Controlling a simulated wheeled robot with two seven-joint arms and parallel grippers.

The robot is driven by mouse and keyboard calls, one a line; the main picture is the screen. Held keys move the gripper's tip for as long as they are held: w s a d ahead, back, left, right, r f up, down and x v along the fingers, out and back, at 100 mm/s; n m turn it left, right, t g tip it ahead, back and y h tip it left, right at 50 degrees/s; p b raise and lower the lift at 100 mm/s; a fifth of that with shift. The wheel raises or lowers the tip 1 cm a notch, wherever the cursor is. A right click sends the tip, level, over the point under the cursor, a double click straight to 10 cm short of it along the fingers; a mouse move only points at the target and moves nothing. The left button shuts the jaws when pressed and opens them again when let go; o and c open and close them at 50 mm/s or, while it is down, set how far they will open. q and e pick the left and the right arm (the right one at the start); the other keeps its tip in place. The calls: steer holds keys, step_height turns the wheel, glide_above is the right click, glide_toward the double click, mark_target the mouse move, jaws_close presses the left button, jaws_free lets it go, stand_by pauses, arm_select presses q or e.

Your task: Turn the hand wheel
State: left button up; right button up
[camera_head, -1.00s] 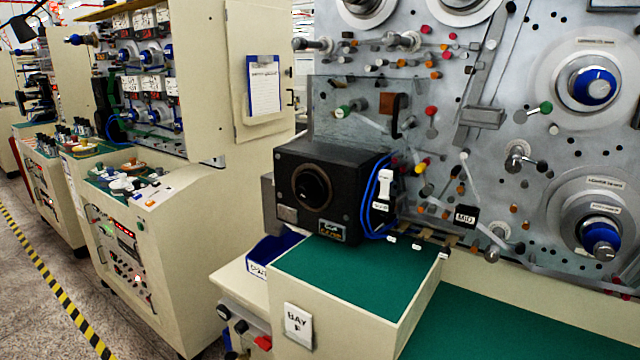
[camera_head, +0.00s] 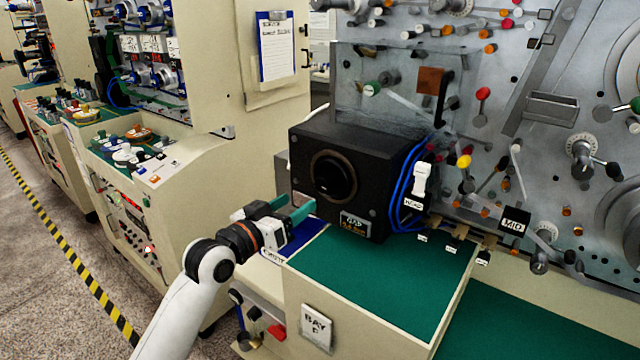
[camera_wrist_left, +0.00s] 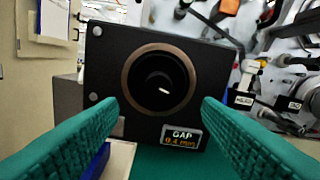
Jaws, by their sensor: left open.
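A black box (camera_head: 306,160) stands on the green-topped cabinet. On its front is a round black part with a brownish ring (camera_head: 334,177), which looks like the hand wheel. In the left wrist view the ring (camera_wrist_left: 128,80) faces me, above a small display (camera_wrist_left: 181,137) reading GAP 0.4 mm. My left gripper (camera_head: 298,205) is in front of the box's lower left, its green fingers spread and empty. In the left wrist view the fingers (camera_wrist_left: 159,103) lie left and right below the wheel, with nothing between them. I cannot tell whether they touch the box. My right gripper is out of view.
The green cabinet top (camera_head: 370,285) is clear in front of the box. Blue cables (camera_head: 405,180) run down the box's right side. A metal panel (camera_head: 540,75) with many knobs rises behind.

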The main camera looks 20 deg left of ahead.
mark_target(321, 187)
arm_select(q)
steer(key=p+x, duration=0.1)
steer(key=x, duration=0.7)
steer(key=shift+w+f+p, duration=0.15)
steer(key=shift+w+p, duration=0.2)
steer(key=c, duration=1)
